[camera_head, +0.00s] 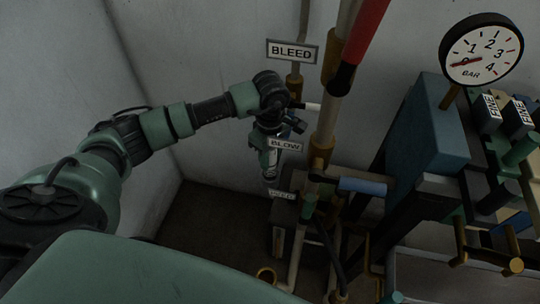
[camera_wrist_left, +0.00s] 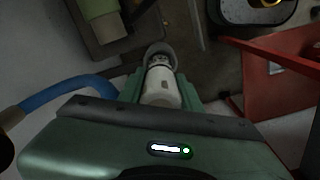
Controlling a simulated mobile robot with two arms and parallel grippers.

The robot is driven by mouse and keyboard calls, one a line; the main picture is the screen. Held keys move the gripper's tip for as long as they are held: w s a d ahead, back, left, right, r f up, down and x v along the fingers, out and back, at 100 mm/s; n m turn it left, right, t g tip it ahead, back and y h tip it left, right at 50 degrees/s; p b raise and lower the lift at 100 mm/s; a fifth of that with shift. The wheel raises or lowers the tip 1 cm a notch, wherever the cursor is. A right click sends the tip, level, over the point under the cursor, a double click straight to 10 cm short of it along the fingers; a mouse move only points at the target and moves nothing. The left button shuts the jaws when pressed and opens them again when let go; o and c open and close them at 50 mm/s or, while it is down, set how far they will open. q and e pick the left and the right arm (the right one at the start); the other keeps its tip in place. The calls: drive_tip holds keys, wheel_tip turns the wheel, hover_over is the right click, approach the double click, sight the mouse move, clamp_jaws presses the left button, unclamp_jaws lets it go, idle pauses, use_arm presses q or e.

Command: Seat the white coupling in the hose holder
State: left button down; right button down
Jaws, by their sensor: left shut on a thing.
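In the left wrist view the gripper (camera_wrist_left: 160,98) is shut on the white coupling (camera_wrist_left: 160,84), a pale cylinder with a grey ringed far end. One green finger shows on each side of it. I cannot surely identify the hose holder. A dark rounded fitting with a yellow ring (camera_wrist_left: 252,12) shows apart from the coupling in the wrist view. My right gripper is not in view.
BLEED (camera_head: 292,52) and BLOW (camera_head: 285,145) signs hang by the upright pipe (camera_head: 328,115). A red-and-black handle (camera_head: 359,45) crosses above. A pressure gauge (camera_head: 481,50) and valve block stand right. A blue hose (camera_wrist_left: 62,92) and red panel (camera_wrist_left: 280,95) flank the gripper.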

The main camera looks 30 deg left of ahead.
sight(270, 169)
use_arm(q)
drive_tip(key=shift+f, duration=0.1)
idle(0.7)
idle(0.5)
drive_tip(key=shift+b, duration=0.75)
idle(0.5)
drive_tip(key=shift+f, duration=0.15)
drive_tip(key=shift+f+b, duration=0.35)
drive_tip(key=shift+b, duration=0.15)
drive_tip(key=shift+f, duration=0.3)
drive_tip(key=shift+f+b, duration=2)
drive_tip(key=shift+b, duration=0.05)
drive_tip(key=c, duration=0.9)
unclamp_jaws()
